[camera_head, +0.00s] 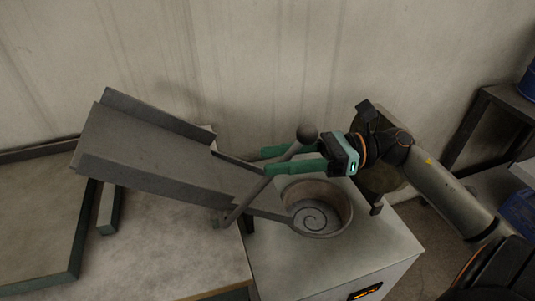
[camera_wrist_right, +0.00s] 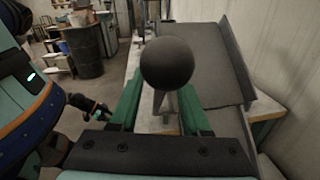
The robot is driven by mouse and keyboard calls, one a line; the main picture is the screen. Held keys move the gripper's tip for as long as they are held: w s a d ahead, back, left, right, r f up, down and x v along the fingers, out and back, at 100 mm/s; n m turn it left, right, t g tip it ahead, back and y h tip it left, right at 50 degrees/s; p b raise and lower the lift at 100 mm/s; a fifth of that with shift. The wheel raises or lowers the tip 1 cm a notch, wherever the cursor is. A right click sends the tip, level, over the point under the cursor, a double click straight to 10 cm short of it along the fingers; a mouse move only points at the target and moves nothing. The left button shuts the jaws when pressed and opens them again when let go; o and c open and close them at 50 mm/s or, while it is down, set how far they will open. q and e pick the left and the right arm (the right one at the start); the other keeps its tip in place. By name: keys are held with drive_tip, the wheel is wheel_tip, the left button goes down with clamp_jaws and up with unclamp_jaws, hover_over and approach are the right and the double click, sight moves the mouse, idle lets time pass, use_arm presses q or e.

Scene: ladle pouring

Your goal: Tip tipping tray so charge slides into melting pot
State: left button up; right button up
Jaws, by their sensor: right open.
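The grey tipping tray (camera_head: 150,150) slopes down to the right towards the melting pot (camera_head: 347,211). Its bed looks bare; I cannot make out a charge on it. The round pot has a grey spiral inside. A bar (camera_head: 249,202) with a round dark knob (camera_head: 307,132) rises at the tray's lower end. My right gripper (camera_head: 267,161) is open, its green fingers on either side of the bar below the knob. In the right wrist view the knob (camera_wrist_right: 167,63) stands between the fingers; contact is unclear. A small dark hand (camera_wrist_right: 88,106), apparently my left gripper, shows there too, jaws unclear.
The pot sits in a pale cabinet (camera_head: 330,262) with an orange display. A worktable (camera_head: 165,255) with a dark-edged slab (camera_head: 40,240) stands to the left. A wall closes off the back. A dark shelf (camera_head: 505,97) stands at the right, and a drum (camera_wrist_right: 84,50) shows farther off.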

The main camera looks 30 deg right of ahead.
drive_tip(key=shift+x, duration=1.05)
clamp_jaws()
idle(0.8)
